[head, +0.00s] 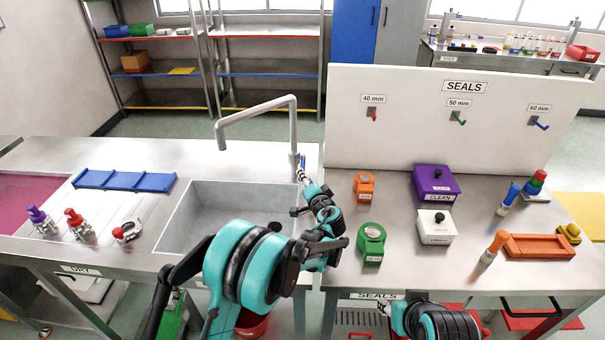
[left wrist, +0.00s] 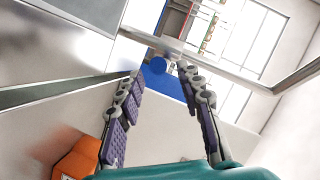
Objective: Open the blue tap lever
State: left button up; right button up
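The grey tap (head: 293,130) stands at the right end of the sink, its spout arching left over the basin. Its blue lever (head: 303,161) shows as a small blue strip beside the tap's base, partly hidden by my left gripper (head: 301,174). In the left wrist view my left gripper (left wrist: 160,75) has its two padded fingers apart.
On the right counter stand an orange block (head: 364,186), a green one (head: 371,243), a purple box (head: 434,182) and a white box (head: 436,228). A white SEALS panel (head: 400,130) rises behind, close to the tap.

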pick_arm(q)
jog(key=x, duration=0.5)
jog(key=shift+b, duration=0.4)
grip_shut()
